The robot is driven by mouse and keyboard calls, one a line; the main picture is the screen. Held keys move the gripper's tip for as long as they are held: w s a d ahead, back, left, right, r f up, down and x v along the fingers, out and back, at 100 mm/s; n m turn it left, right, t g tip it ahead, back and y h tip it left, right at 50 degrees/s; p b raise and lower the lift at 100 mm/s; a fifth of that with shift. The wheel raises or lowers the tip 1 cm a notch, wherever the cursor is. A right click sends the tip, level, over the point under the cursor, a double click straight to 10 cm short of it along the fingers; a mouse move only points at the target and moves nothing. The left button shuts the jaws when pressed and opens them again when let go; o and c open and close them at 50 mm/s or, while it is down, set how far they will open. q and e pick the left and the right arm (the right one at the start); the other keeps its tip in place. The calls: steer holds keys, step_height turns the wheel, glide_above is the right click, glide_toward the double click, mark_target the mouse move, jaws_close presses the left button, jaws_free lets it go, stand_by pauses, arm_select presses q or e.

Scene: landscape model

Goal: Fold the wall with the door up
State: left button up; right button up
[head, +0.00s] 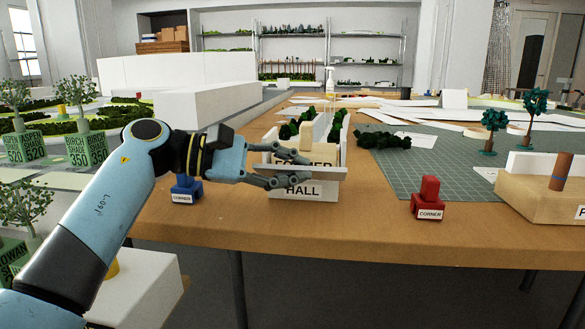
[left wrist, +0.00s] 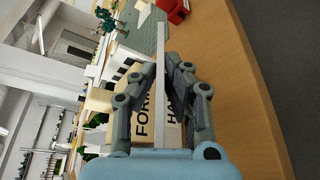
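A small model building stands near the table's front edge, with a white panel marked HALL (head: 318,191) facing me and a partly covered FORMER label behind it. A thin pale wall (head: 330,173) shows nearly edge-on across its front. My left gripper (head: 308,170) has one finger behind this wall and one in front. In the left wrist view the wall's edge (left wrist: 161,115) runs between the two fingers (left wrist: 161,66), and both fingertips appear to press on it. No door opening can be made out. My right gripper is not in view.
A blue CORNER block (head: 186,188) stands left of the building and a red CORNER block (head: 430,196) to its right. A wooden block (head: 530,201) with a brown cylinder is at the far right. Dark hedges (head: 384,140) lie behind. Bare tabletop lies between building and red block.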

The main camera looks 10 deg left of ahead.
arm_select(q)
jaws_close()
